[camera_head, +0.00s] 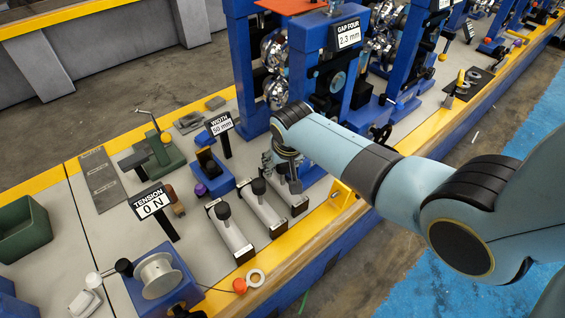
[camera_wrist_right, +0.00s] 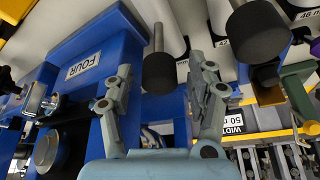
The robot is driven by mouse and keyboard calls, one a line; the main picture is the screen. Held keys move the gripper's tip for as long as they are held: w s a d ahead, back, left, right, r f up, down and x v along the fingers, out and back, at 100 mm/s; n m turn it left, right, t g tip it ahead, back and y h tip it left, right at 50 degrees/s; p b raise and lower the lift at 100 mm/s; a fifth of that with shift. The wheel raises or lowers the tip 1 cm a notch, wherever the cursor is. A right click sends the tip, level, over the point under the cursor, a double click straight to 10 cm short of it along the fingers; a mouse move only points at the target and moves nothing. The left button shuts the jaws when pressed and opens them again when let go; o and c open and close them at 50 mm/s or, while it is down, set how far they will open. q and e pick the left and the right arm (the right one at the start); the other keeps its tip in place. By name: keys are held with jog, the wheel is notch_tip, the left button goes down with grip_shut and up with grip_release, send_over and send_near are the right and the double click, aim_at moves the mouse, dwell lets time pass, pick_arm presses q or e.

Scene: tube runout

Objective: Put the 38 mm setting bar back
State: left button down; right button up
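Three pale metal setting bars with black knobs lie side by side on the bench: a left one (camera_head: 232,236), a middle one (camera_head: 264,214) and a right one (camera_head: 296,200). My right gripper (camera_head: 284,168) points down over the right bar. In the right wrist view my right gripper (camera_wrist_right: 166,70) has its fingers wide apart, with a black knob (camera_wrist_right: 158,73) between them and no finger visibly touching it. Labels beside the other bars read 42 (camera_wrist_right: 222,43) and 46 (camera_wrist_right: 305,15). No 38 label is readable. My left gripper does not show.
The blue gap four stand (camera_head: 318,75) rises close behind my right gripper. A width sign (camera_head: 220,124), a tension sign (camera_head: 150,204) and a blue winder (camera_head: 160,277) stand to the left. A yellow bracket (camera_head: 341,194) sits at the bench's front edge.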

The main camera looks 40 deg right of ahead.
jog(key=v, duration=1.2)
